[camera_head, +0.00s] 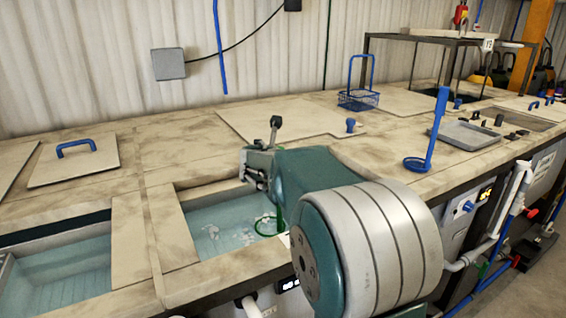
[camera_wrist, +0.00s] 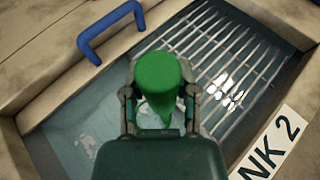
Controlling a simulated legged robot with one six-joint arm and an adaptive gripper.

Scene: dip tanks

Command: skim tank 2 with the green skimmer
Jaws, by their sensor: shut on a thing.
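My gripper (camera_head: 262,170) is over the open tank 2 (camera_head: 205,197), shut on the upright handle of the green skimmer (camera_wrist: 158,72). The skimmer's green hoop (camera_head: 257,228) shows below my arm, at or near the water surface; I cannot tell how deep it sits. White floating patches (camera_head: 241,236) lie on the water beside the hoop, and more show in the wrist view (camera_wrist: 86,146). The "TANK 2" label (camera_wrist: 267,147) is at lower right in the wrist view, partly cut off.
Another open tank (camera_head: 62,268) lies to the left. A lid with a blue handle (camera_head: 75,147) rests behind it. A blue skimmer (camera_head: 429,140), a blue basket (camera_head: 358,98) and a grey tray (camera_head: 466,134) stand on the counter to the right. Slats (camera_wrist: 225,60) show in tank 2.

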